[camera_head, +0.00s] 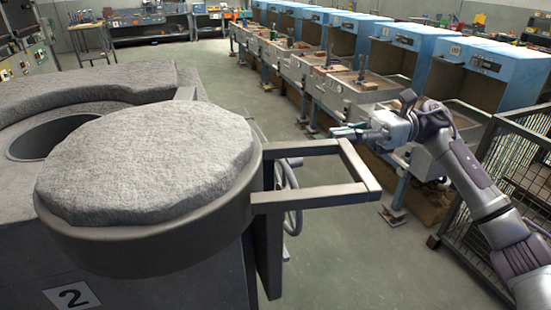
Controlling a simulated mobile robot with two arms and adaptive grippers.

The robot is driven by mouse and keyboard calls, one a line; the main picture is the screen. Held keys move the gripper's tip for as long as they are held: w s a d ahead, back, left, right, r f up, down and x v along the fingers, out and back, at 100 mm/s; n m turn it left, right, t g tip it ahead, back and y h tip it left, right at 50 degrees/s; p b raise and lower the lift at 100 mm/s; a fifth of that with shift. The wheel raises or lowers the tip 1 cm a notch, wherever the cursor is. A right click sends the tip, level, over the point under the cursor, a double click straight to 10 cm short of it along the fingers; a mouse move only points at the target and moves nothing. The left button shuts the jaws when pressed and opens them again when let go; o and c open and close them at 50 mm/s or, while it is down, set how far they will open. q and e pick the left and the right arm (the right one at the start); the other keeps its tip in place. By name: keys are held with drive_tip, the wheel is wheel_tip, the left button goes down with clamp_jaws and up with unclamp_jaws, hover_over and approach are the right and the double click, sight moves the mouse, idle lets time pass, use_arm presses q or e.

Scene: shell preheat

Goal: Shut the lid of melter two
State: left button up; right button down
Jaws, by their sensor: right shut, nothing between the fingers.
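Melter two (150,292) is a dark grey body at the left, with a "2" plate on its front. Its round lid (140,165) has a rough grey top and a dark rim. The lid sits swung aside, and part of the round dark opening (40,133) shows behind and left of it. A rectangular bar handle (362,172) sticks out to the right from the lid. My right gripper (340,131) is shut and empty, its tips by the handle's far outer corner. I cannot tell whether they touch. My left gripper is out of view.
A row of blue-hooded benches (420,52) runs along the right and back. A wire mesh cage (515,165) stands at the right, by my right arm. A handwheel (292,200) shows behind the handle. The floor (340,260) between melter and cage is clear.

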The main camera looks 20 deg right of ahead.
drive_tip(key=p, duration=0.6)
approach(267, 152)
drive_tip(key=shift+n, duration=0.4)
drive_tip(key=w+a, duration=0.1)
drive_tip(key=a, duration=0.1)
drive_tip(key=w+a+f, duration=0.1)
drive_tip(key=w+a, duration=0.1)
drive_tip(key=w+a+f, duration=0.1)
drive_tip(key=a, duration=0.2)
drive_tip(key=shift+w+f, duration=0.1)
drive_tip(key=shift+w, duration=0.05)
drive_tip(key=shift+a+f+p, duration=0.2)
drive_tip(key=shift+a+p, duration=0.15)
drive_tip(key=shift+a, duration=0.35)
drive_tip(key=shift+a, duration=0.1)
